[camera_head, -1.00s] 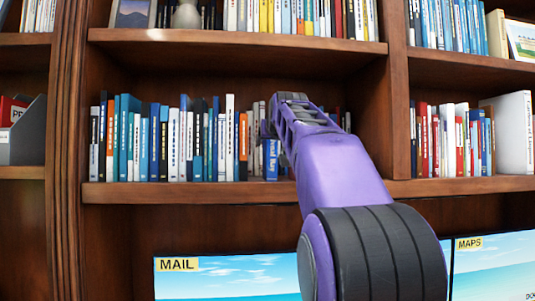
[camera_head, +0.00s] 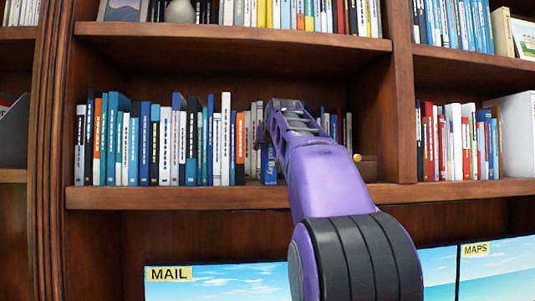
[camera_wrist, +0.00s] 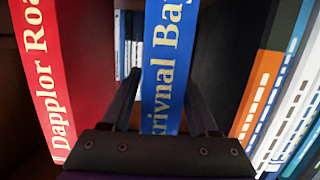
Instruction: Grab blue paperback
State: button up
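The blue paperback (camera_head: 269,168) stands upright on the middle shelf, partly hidden by my arm in the head view.
A red book (camera_wrist: 50,70) stands to one side and an orange-spined book (camera_wrist: 262,95) to the other, with dark gaps between. A packed row of books fills the shelf's left part. A shelf board (camera_head: 230,38) runs above. A small brown box (camera_head: 368,168) sits right of my arm.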

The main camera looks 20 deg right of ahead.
grip_shut()
jog(key=shift+r, duration=0.15)
